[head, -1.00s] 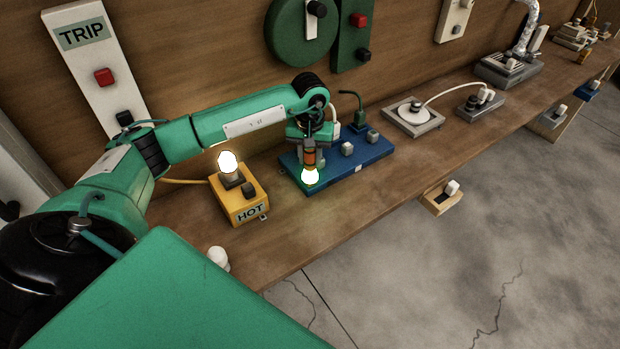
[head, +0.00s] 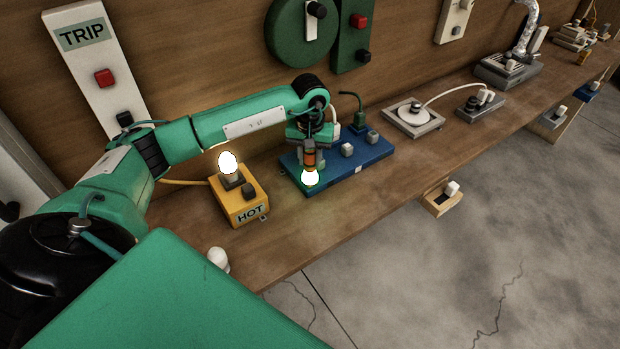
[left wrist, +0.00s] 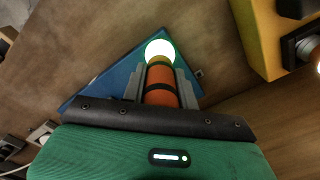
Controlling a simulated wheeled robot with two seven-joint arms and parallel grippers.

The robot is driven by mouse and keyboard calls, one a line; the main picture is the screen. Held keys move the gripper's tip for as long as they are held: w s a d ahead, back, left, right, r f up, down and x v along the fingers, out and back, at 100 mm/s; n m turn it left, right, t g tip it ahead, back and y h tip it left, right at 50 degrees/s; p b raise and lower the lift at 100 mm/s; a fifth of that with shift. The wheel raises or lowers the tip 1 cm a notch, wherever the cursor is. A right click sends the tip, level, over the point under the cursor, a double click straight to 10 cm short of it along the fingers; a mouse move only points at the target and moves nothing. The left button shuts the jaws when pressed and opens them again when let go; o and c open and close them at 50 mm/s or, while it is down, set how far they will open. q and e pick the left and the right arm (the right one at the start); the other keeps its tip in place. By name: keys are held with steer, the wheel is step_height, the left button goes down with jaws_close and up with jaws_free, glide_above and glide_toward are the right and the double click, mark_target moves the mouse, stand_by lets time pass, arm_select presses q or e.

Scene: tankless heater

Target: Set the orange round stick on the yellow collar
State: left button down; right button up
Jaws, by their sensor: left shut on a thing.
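The orange round stick (head: 309,158) hangs below my left gripper (head: 309,150), in front of the blue board. It also shows in the left wrist view (left wrist: 160,98), where a dark band crosses it and both fingers press its sides. My left gripper is shut on it. A yellow ring (left wrist: 159,61) shows at the stick's far end, just before a bright white glow (left wrist: 160,48). I cannot tell whether this ring is the yellow collar, or whether it touches the stick or belongs to it. My right gripper is not in view.
A blue board (head: 365,153) with grey knobs lies under the gripper. A yellow box (head: 240,207) marked HOT, with a lit bulb (head: 228,162), stands to its left. A white knob (head: 217,257) is near the bench's front edge. Bare bench lies between box and edge.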

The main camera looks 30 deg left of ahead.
arm_select(q)
steer(key=shift+w+r+p, duration=0.1)
steer(key=shift+r+p, duration=0.85)
steer(key=shift+r, duration=2.5)
